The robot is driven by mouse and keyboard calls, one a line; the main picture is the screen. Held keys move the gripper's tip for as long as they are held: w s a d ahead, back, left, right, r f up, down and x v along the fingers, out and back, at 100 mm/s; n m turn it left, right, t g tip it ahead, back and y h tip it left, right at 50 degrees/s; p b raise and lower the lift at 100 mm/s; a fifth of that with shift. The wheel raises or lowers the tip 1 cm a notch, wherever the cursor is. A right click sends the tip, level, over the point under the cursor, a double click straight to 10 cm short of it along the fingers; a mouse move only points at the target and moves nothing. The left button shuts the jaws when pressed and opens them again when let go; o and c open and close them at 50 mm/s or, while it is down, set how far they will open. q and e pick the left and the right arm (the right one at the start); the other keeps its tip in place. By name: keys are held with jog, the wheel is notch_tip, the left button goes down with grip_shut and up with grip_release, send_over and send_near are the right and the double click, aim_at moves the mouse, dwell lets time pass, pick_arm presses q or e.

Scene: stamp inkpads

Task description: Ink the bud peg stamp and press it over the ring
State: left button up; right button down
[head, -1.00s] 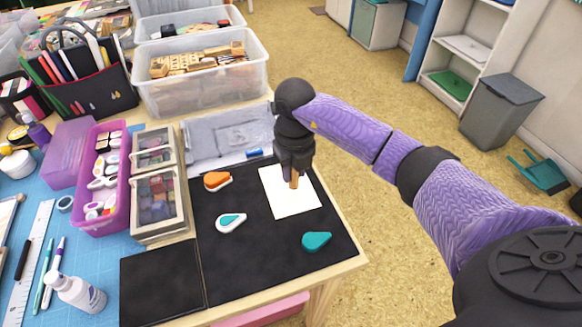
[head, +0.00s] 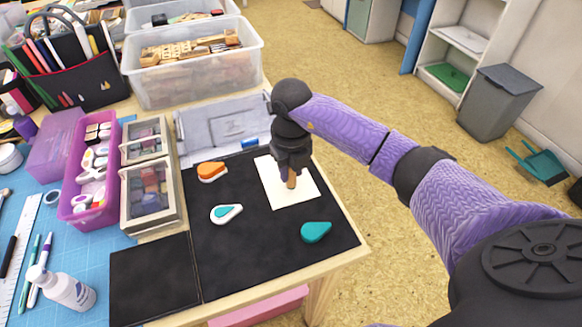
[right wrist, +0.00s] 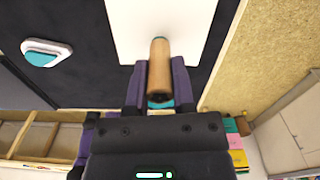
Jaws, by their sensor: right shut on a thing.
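My right gripper (head: 291,165) is shut on a wooden peg stamp (head: 291,180), above the white paper (head: 280,200). In the right wrist view the stamp (right wrist: 160,75) sits between the fingers, with a dark and teal end nearest the gripper body. I cannot tell if its far end touches the paper (right wrist: 205,45). No printed ring shows on the visible paper. On the black mat (head: 265,248) are an open teal inkpad (head: 226,213) in a white case, an orange inkpad (head: 212,171) and a teal drop-shaped piece (head: 316,231). My left gripper is out of view.
A grey tray (head: 222,128) and a clear bin of wooden blocks (head: 195,82) stand behind the mat. Glass-lidded boxes (head: 150,200) and a purple basket (head: 72,205) stand left. A white bottle (head: 68,290) is at front left. The mat's front is clear.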

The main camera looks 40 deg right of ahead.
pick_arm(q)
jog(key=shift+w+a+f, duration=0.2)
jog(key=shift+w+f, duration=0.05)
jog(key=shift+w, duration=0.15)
pick_arm(e)
jog(key=shift+f, duration=0.35)
pick_arm(q)
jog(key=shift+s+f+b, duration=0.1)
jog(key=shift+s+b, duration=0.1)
jog(key=shift+b, duration=0.1)
pick_arm(e)
jog(key=shift+f, duration=0.2)
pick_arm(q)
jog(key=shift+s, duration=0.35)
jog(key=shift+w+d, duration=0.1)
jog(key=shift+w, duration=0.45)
pick_arm(e)
jog(key=shift+s, duration=0.1)
